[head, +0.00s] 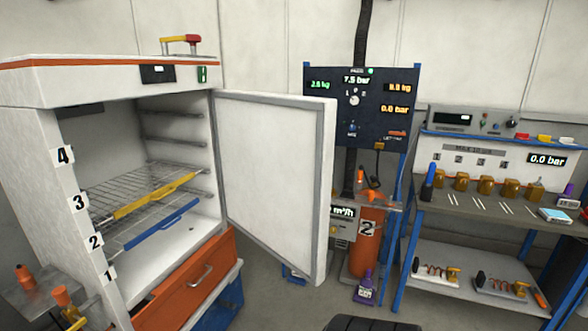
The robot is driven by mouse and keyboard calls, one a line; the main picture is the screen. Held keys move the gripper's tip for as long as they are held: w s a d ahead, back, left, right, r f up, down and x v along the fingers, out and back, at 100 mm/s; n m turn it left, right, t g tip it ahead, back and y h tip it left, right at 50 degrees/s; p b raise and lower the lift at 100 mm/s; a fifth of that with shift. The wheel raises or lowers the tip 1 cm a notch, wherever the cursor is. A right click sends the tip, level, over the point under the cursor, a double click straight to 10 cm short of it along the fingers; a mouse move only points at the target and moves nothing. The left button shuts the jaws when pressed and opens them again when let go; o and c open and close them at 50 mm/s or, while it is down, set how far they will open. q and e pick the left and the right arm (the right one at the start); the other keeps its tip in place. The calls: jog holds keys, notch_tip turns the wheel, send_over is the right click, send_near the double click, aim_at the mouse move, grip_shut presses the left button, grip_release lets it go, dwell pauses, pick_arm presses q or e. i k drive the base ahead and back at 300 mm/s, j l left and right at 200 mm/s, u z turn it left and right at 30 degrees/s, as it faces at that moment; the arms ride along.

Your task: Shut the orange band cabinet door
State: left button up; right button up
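The white cabinet (58,89) with an orange band along its top edge stands at the left in the head view. Its door (270,175) is wide open, hinged at the opening's right side, with its grey-edged inner face toward me. The door's free edge (325,190) stands out to the right, apart from the cabinet front. Inside are wire racks, one with a yellow front bar (155,195) and one with a blue front bar (163,229). Neither of my grippers is in view.
Below the cabinet is an orange drawer (185,290), slightly pulled out. A side shelf (45,290) holds orange-capped items at lower left. A workbench (480,215) stands at the right.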

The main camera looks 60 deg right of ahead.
aim_at(274, 152)
jog(key=l, duration=0.55)
jog(key=l+z, duration=0.1)
jog(key=l, duration=0.4)
jog(key=i+l, duration=0.1)
jog(key=l, duration=0.45)
jog(key=l+z, duration=0.15)
jog(key=l, duration=0.4)
jog(key=i+l, duration=0.15)
jog(key=l, duration=0.35)
jog(key=l+z, duration=0.1)
jog(key=l, duration=0.45)
jog(key=i+l, duration=0.15)
jog(key=l, duration=0.35)
